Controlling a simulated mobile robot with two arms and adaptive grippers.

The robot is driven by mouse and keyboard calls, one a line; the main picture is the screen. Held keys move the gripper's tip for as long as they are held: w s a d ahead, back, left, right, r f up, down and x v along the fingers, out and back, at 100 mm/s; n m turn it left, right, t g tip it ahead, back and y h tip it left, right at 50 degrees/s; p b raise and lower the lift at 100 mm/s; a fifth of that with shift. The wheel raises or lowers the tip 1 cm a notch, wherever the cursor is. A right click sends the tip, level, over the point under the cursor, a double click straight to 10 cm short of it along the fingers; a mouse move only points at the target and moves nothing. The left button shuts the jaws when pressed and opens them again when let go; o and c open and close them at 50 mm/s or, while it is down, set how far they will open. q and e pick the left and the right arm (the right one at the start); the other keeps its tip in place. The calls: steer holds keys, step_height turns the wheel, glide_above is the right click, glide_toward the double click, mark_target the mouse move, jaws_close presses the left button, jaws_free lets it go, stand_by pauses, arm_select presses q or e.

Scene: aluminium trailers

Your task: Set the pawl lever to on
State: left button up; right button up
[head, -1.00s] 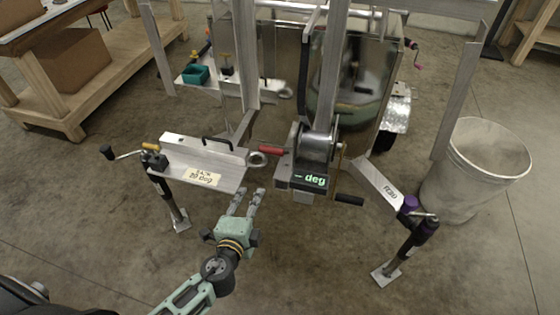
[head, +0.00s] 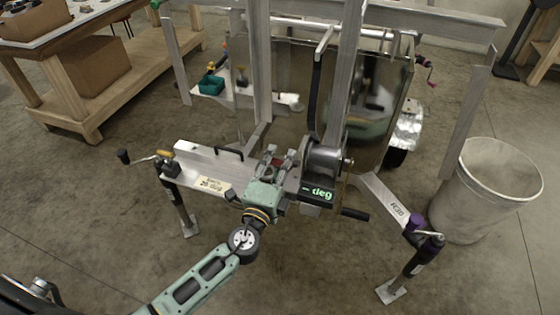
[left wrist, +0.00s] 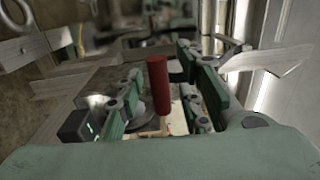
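The pawl lever has a red handle (left wrist: 158,88) that stands upright in the left wrist view. In the head view it is mostly hidden by my left gripper (head: 280,154). That gripper is open, with one finger on each side of the red handle. In the left wrist view the fingers (left wrist: 163,98) show gaps to the handle. The lever sits beside the grey winch drum (head: 325,158). A black box with a green display reading "-- deg" (head: 317,192) is below the drum. My right gripper is not in view.
A black crank handle (head: 354,214) sticks out right of the winch. A trailer tongue plate with a label (head: 213,186) lies left. Metal uprights rise behind. A jack stand (head: 412,262) and a grey bin (head: 487,190) stand on the right. The floor in front is open.

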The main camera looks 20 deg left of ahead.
arm_select(q)
jaws_close()
stand_by(0.3)
stand_by(0.3)
